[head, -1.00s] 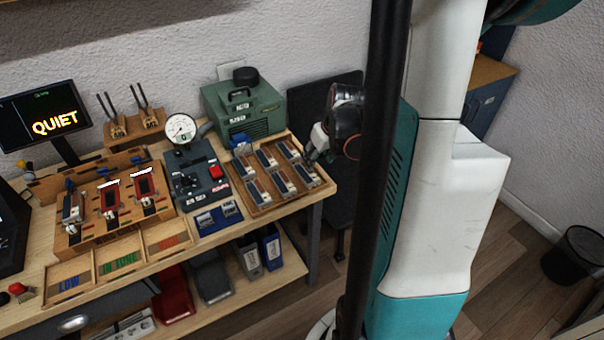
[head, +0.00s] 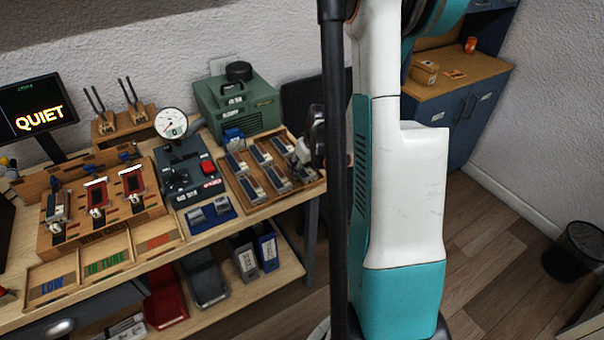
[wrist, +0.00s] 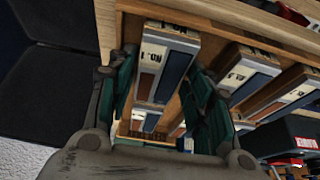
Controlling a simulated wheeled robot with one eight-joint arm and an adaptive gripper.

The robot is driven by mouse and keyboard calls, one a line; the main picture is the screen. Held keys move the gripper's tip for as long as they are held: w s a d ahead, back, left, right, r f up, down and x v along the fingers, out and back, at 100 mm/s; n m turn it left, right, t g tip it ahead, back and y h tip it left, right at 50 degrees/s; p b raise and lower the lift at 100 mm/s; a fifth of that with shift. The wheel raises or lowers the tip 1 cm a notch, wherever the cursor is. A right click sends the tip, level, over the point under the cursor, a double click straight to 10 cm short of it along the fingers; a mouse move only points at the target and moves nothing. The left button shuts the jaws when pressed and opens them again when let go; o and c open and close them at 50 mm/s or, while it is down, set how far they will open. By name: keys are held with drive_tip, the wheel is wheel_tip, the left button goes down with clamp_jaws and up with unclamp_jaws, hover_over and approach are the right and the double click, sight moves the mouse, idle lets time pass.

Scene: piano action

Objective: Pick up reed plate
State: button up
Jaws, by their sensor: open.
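Several reed plates lie in rows in a wooden tray (head: 244,198) at the right end of the bench. In the wrist view, the reed plate marked NO. 1 (wrist: 166,62) has a pale label end and brown and blue strips. My gripper (wrist: 163,88) is open, with its green-padded fingers on either side of this plate. I cannot tell whether the pads touch it.
Neighbouring plates (wrist: 245,68) sit close to the right finger in the wrist view. A green box machine (head: 236,104) stands behind the tray. A round gauge (head: 171,123) and a control panel with a red button (head: 207,167) stand left of it.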

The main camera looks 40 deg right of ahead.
drive_tip(key=c, duration=0.8)
drive_tip(key=shift+o, duration=0.2)
